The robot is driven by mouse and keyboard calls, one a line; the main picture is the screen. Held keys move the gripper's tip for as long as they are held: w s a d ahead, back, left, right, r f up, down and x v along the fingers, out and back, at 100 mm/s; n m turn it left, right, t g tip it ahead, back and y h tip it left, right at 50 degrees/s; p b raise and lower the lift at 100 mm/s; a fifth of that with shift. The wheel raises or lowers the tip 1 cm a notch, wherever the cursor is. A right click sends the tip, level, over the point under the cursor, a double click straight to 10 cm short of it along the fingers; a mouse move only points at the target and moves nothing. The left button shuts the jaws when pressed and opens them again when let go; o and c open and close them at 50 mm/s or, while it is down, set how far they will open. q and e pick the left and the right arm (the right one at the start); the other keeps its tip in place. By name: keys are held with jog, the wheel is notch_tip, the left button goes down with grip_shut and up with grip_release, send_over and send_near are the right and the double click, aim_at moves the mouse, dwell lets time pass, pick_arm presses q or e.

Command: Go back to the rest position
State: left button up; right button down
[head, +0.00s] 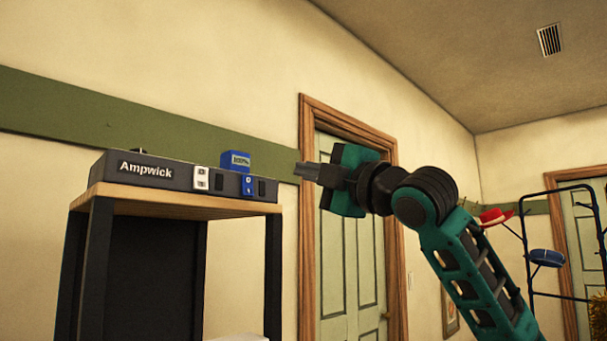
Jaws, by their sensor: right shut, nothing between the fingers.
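My right gripper (306,173) is raised in the middle of the head view, its fingers pointing left. Its fingers are shut with nothing between them. It is just right of a dark box labelled Ampwick (150,172), apart from it as far as this view shows. The box lies on a wooden-topped stand (170,200) and has a white socket plate and a blue one on its front. A small blue block (236,161) sits at the back of the box or behind it; I cannot tell which. My left gripper is not in view.
A green door (345,260) in a brown frame is behind my right arm. A black rack (528,250) with a red hat (495,216) and a blue hat (546,258) stands at the far right. The air above the stand is clear.

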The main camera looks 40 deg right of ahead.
dwell(0.4)
